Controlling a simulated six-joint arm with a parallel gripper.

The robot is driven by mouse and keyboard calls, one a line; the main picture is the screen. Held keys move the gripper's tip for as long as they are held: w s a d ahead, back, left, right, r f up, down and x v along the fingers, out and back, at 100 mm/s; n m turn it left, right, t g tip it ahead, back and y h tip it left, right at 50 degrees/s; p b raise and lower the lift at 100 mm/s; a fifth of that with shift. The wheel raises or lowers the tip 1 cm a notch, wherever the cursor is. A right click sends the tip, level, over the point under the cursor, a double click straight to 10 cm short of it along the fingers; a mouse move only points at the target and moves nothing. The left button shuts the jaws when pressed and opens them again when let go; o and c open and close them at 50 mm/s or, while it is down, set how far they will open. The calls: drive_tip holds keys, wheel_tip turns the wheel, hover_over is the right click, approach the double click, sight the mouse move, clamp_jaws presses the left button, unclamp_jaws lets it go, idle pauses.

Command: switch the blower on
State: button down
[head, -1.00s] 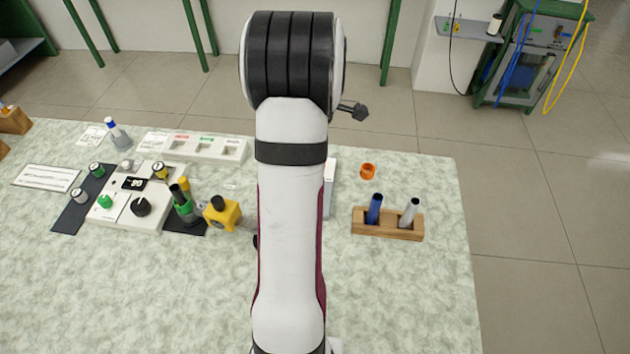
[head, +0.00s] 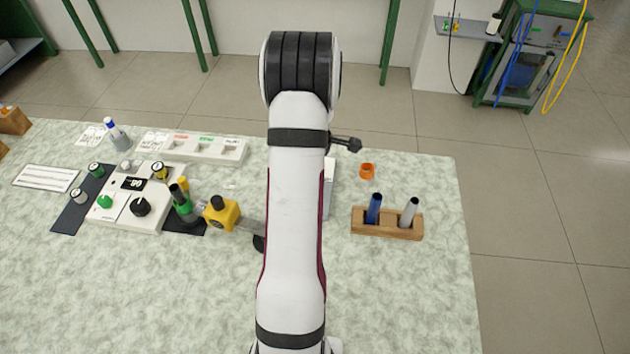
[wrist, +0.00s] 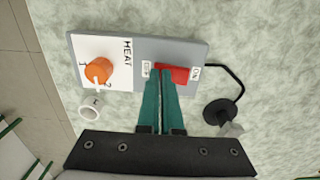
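A grey and white control box in the wrist view (wrist: 195,52) carries a red rocker switch (wrist: 173,75) between an OFF label and an ON label. An orange knob (wrist: 98,70) sits beside the word HEAT. My gripper (wrist: 160,80) is in front of the switch, its teal fingers side by side with only a thin gap and nothing seen between them. The tips overlap the OFF end of the switch; I cannot tell whether they touch it. Which way the rocker leans is unclear. In the head view my arm hides the gripper and most of the box.
A black cable runs from the box to a black round piece (wrist: 222,110). A white ring (wrist: 90,107) lies beside the box. A wooden rack (head: 388,232) with two tubes and an orange ring (head: 367,171) stand to the right. A yellow holder (head: 222,213) is left.

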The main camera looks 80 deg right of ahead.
drive_tip(key=shift+a+f, duration=0.1)
drive_tip(key=shift+a, duration=0.15)
drive_tip(key=shift+a+r, duration=0.2)
drive_tip(key=shift+a, duration=0.5)
wheel_tip(320, 180, up, 14)
idle(0.4)
drive_tip(key=f, duration=0.4)
drive_tip(key=d+f, duration=0.1)
drive_tip(key=f, duration=0.9)
drive_tip(key=shift+w+d, duration=0.2)
drive_tip(key=shift+d, duration=0.1)
